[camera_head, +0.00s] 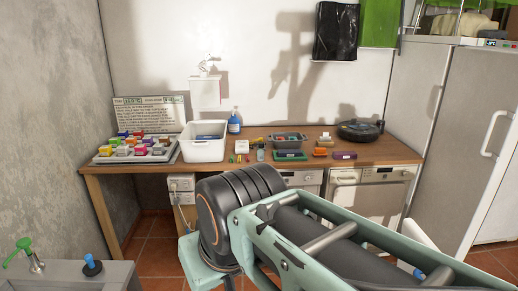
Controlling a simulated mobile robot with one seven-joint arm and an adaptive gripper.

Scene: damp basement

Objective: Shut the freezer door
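A tall grey-white cabinet (463,130), which looks like the freezer, stands at the right edge of the camera_head view. It has a pale upright handle (497,131) and a small control panel (495,43) at its top. The right edge of the view cuts it off, and my arm hides some of the area near its foot. I cannot tell whether its door is ajar or closed. My arm crosses the lower middle and right. My gripper does not show.
A wooden bench (103,170) along the back wall carries a white bin (204,150), a blue bottle (234,124), trays and a round black device (360,130). Two white appliances, including the right one (372,190), stand under it. Tiled floor (150,236) shows at left.

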